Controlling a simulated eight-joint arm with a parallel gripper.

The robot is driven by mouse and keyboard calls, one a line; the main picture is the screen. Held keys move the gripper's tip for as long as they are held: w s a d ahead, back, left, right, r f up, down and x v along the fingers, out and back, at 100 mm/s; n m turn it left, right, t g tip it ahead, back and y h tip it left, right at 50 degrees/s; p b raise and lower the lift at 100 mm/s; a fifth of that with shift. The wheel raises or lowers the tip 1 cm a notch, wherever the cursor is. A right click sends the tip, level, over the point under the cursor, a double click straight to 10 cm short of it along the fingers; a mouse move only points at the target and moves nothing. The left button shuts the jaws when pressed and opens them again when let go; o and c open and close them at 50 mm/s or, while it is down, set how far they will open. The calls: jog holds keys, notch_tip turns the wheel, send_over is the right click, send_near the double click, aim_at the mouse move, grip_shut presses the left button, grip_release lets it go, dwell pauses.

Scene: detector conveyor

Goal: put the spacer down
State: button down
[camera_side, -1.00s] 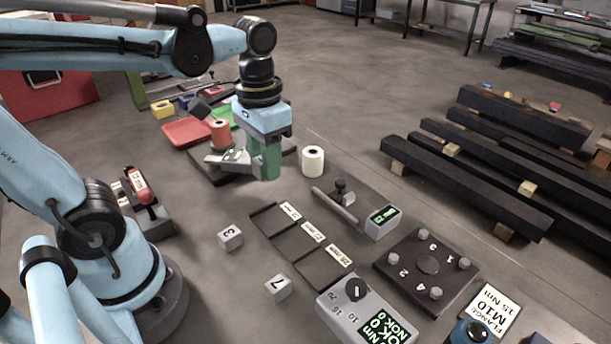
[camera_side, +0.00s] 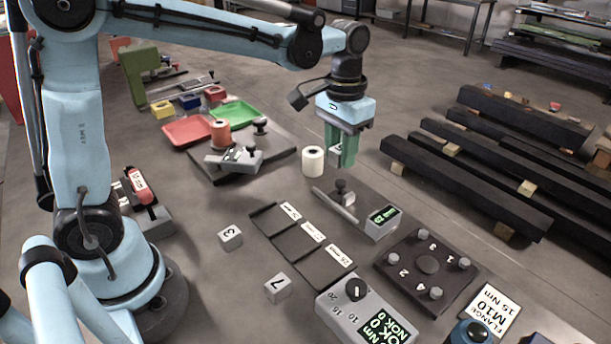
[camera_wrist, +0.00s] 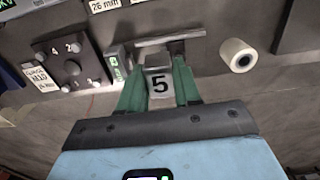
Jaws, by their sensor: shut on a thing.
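The spacer, a grey block marked 5 (camera_wrist: 160,84), is between the green fingers of my gripper (camera_wrist: 158,72) in the wrist view. The gripper is shut on it. In the side view my gripper (camera_side: 341,160) hangs with its fingers down, above the back part of the gauge (camera_side: 372,230) with a green display, and beside the white roll (camera_side: 313,160). The spacer is mostly hidden by the fingers there. Two similar blocks stand on the floor, marked 3 (camera_side: 230,238) and 7 (camera_side: 278,288).
Dark slots with mm labels (camera_side: 275,219) lie left of the gauge. A dark plate with numbered bolts (camera_side: 428,265) and a torque box (camera_side: 365,312) are in front. A clamp fixture (camera_side: 235,160) and red and green trays (camera_side: 187,130) stand at the back left.

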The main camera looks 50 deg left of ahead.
aim_at(331, 158)
jog(key=shift+w+d+f, duration=0.6)
jog(key=shift+w+f, duration=0.05)
jog(key=shift+f, duration=1.25)
jog(key=shift+w+d+f, duration=0.55)
jog(key=shift+w+f, duration=0.05)
jog(key=shift+f, duration=1.35)
jog(key=shift+w+d+f, duration=0.6)
jog(key=shift+w+f, duration=0.05)
jog(key=shift+f, duration=1.25)
jog(key=shift+f, duration=0.55)
jog(key=c, duration=0.7)
grip_release()
notch_tip(331, 158, up, 12)
jog(key=f, duration=0.1)
jog(key=s+a+r+t, duration=0.1)
jog(key=s, duration=0.1)
jog(key=s+a+r+t, duration=0.1)
jog(key=s+r, duration=0.1)
jog(key=s+a+r+t, duration=0.1)
jog(key=s+a, duration=0.1)
jog(key=s, duration=0.1)
jog(key=shift+r, duration=0.2)
jog(key=s+a+f+t, duration=0.2)
jog(key=s+a+t, duration=0.1)
jog(key=s, duration=0.5)
jog(key=shift+a+f+t, duration=0.2)
jog(key=shift+f+t, duration=0.2)
jog(key=shift+t, duration=0.2)
